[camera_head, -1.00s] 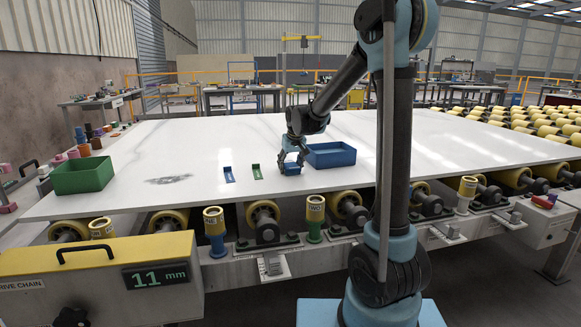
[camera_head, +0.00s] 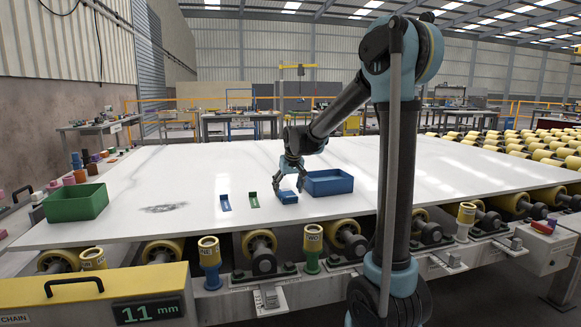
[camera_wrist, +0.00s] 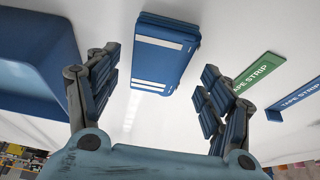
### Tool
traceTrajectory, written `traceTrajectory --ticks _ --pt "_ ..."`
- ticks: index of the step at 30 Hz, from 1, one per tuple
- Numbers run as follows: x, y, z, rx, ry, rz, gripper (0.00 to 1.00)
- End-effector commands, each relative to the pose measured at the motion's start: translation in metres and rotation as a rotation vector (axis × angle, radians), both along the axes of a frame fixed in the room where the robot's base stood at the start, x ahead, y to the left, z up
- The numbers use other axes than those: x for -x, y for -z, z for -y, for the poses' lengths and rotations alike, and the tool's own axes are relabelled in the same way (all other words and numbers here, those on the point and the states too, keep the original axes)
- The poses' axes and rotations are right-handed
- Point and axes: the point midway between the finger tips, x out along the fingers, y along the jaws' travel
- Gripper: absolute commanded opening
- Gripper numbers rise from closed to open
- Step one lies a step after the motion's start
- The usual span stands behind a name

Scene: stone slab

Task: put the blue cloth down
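My gripper (camera_head: 289,182) is just above the cloth and points down. In the wrist view its two fingers (camera_wrist: 160,75) are spread apart with nothing between them.
The blue bin (camera_head: 329,188) stands right beside the cloth. A blue tape strip (camera_head: 225,203) and a green tape strip (camera_head: 254,200) lie to the left. A green bin (camera_head: 76,206) stands at the slab's left end. Rollers line the front edge.

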Motion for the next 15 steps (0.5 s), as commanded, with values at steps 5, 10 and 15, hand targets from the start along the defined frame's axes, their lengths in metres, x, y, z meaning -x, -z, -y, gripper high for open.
traceTrajectory --ticks 5,10,15 --pt "0.014 -0.028 0.000 0.000 0.000 0.000 0.74" --pt "0.025 -0.057 0.004 0.000 0.000 0.000 0.74" --pt "0.036 -0.086 0.008 0.000 0.000 0.000 0.74"
